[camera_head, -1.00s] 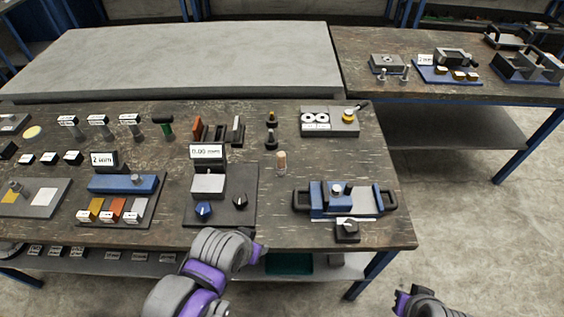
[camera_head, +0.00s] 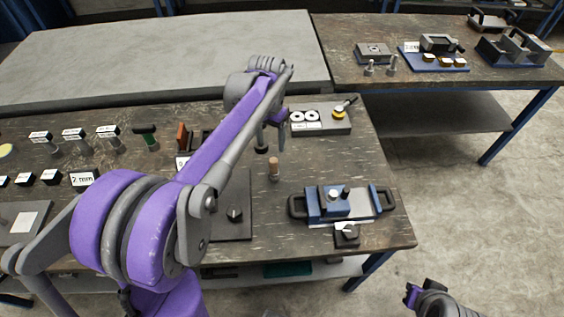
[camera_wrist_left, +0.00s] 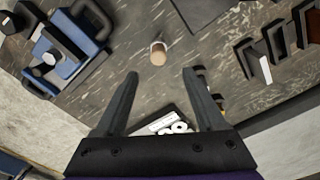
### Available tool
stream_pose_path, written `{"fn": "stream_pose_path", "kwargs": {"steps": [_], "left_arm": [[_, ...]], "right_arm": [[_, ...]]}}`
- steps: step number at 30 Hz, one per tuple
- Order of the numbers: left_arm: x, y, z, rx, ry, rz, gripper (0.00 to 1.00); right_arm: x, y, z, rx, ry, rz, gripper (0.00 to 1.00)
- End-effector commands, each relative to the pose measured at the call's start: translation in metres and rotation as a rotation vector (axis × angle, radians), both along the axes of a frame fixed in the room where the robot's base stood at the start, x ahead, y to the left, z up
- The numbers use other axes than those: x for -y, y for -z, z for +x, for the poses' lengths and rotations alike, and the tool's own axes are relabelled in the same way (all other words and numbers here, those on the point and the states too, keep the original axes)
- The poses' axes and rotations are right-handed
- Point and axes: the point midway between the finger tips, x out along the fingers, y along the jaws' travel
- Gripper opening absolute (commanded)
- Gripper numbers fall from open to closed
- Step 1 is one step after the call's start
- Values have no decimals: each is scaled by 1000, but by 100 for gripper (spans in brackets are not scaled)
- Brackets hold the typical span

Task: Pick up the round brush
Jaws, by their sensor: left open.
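A small upright round piece with a tan wooden top, seemingly the round brush (camera_head: 273,168), stands on the dark workbench (camera_head: 285,240). In the left wrist view the brush (camera_wrist_left: 158,52) shows from above, just beyond the gap between my fingertips. My left gripper (camera_head: 271,138) points down over the bench, just behind the brush in the head view. Its fingers (camera_wrist_left: 160,75) are spread with nothing between them. My right gripper (camera_head: 412,292) is at the lower right, off the bench's front edge; its jaws are too small to judge.
A blue fixture with black handles (camera_head: 340,205) stands right of the brush. A grey tray with white rings (camera_head: 320,118) lies behind it. A dark plate with a knob (camera_head: 234,214) is to the left. Bare bench surrounds the brush. My left arm hides much of the bench's left half.

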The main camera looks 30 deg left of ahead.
Motion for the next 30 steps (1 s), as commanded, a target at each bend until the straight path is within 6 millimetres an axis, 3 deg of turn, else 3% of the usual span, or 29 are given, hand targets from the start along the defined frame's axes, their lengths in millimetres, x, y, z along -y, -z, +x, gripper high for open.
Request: {"fn": "stream_pose_path", "kwargs": {"steps": [5,12,20,30], "left_arm": [[-8,9,9,-24,2,-5,72],[-7,47,9,-24,2,-5,72],[-5,67,7,-23,2,-5,72],[0,109,3,-22,2,-5,72]], "right_arm": [[0,0,0,0,0,0,0],[0,3,-1,-2,0,0,0],[0,3,-1,-2,0,0,0],[0,2,-1,-1,0,0,0]]}}
